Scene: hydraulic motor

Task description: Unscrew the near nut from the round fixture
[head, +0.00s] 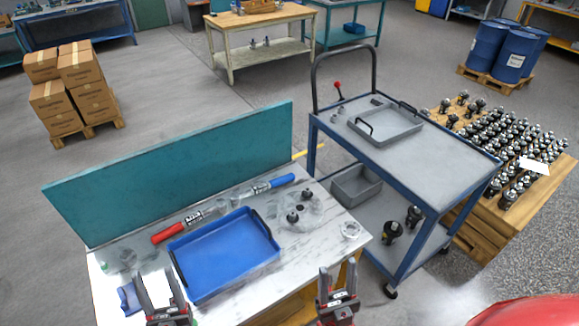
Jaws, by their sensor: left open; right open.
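The round fixture (315,212) is a pale, see-through-looking disc at the right part of the marble-topped bench. Two dark nuts sit on it: the near nut (292,217) at its front left and another (307,195) behind it. My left gripper (159,278) is open at the bench's front left, well left of the fixture and in front of the blue tray. My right gripper (338,268) is open at the bench's front right edge, nearer to me than the fixture. Neither gripper touches a nut.
A blue tray (204,292) lies left of the fixture. Red and blue tools (168,233) lie behind it. A pale ring (350,230) sits right of the fixture. A teal panel (180,170) closes the bench's back. A cart (440,158) stands at the right.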

